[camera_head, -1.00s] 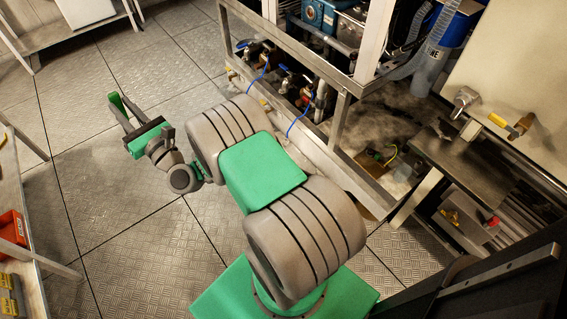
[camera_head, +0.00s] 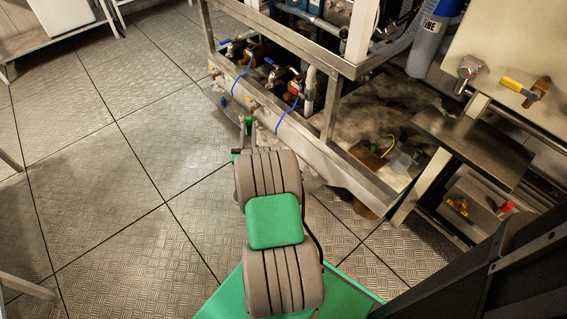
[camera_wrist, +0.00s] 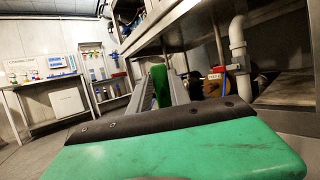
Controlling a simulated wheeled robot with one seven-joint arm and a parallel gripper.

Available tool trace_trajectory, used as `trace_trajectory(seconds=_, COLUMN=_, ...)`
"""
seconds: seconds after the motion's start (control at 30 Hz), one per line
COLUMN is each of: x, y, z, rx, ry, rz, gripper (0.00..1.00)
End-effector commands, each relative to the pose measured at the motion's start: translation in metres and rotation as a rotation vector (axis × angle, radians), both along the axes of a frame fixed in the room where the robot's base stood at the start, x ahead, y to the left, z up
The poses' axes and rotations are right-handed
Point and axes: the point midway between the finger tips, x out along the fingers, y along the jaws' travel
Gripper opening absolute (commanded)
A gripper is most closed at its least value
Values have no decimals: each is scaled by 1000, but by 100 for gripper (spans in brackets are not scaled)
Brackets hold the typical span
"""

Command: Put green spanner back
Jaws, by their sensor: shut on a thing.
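The green spanner (camera_wrist: 160,86) shows in the wrist view as a green piece between the two grey fingers of my gripper (camera_wrist: 162,92). It is seen nearly end-on, so its full shape is hidden. In the head view my gripper (camera_head: 246,127) is beyond my arm, close to the front lower rail of the metal frame. A small bit of the green spanner (camera_head: 249,123) shows there. My gripper is shut on it. My arm hides most of the wrist in the head view. I cannot tell whether the fingertips touch the rail.
The metal frame (camera_head: 336,118) holds valves and blue tubes (camera_head: 278,117). A steel shelf (camera_head: 475,145) juts out at right. In the wrist view, a bench (camera_wrist: 45,82) and a wall with several coloured items (camera_wrist: 97,52) stand at the back left.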

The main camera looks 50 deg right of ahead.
Motion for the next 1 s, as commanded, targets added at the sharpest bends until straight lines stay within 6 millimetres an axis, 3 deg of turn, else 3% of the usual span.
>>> trace_trajectory(seconds=0.03, x=-13, y=-9, z=-20, rx=-4, ry=3, rz=-33, gripper=0)
trace_trajectory(seconds=0.2, x=-32, y=-23, z=-41, rx=-14, ry=7, rz=-85, gripper=0)
trace_trajectory(seconds=0.27, x=-34, y=-33, z=-48, rx=-14, ry=7, rz=-89, gripper=0)
trace_trajectory(seconds=0.57, x=-41, y=-115, z=-94, rx=-12, ry=10, rz=-87, gripper=0)
trace_trajectory(seconds=0.7, x=-41, y=-138, z=-129, rx=-10, ry=11, rz=-84, gripper=0)
trace_trajectory(seconds=0.9, x=-42, y=-155, z=-142, rx=-10, ry=10, rz=-82, gripper=0)
trace_trajectory(seconds=1.0, x=-42, y=-157, z=-159, rx=-9, ry=12, rz=-82, gripper=0)
